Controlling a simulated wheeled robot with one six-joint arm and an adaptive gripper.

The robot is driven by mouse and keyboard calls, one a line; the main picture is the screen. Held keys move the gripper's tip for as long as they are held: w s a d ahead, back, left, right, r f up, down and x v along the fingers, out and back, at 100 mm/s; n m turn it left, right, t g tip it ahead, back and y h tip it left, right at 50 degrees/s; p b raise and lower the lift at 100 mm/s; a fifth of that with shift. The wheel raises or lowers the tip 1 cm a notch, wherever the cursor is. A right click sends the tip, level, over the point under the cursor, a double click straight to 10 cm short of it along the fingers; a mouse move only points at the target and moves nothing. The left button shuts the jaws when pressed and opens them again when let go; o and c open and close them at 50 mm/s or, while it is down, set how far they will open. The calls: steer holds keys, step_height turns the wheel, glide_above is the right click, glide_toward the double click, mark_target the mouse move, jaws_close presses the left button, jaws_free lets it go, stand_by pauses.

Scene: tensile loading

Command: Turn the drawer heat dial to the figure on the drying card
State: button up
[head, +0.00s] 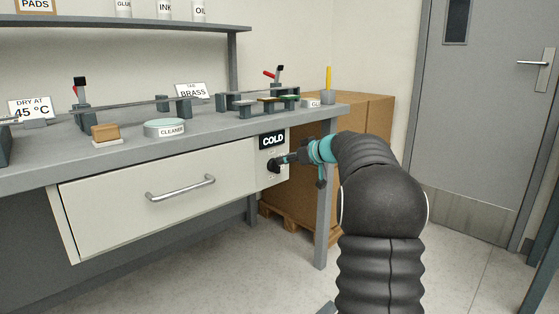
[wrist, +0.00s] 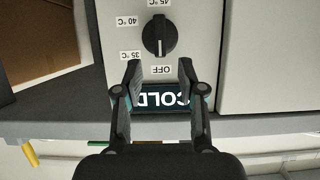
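The drying card (head: 30,109) on the bench at the left reads "DRY AT 45 °C". The black heat dial (wrist: 159,36) sits on a pale panel at the drawer's right and also shows in the head view (head: 273,166). A sign (head: 272,140) above the dial reads "COLD".
The drawer (head: 120,205) is shut, with a bar handle (head: 181,188). Cardboard boxes (head: 365,120) stand behind the bench leg (head: 324,225). A cleaner tin (head: 165,128) and small fixtures are on the bench. A door (head: 478,130) is at the right, with clear floor before it.

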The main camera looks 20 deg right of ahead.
mark_target(276, 166)
steer(key=shift+x, duration=2.15)
steer(key=shift+s, duration=0.1)
jaws_close()
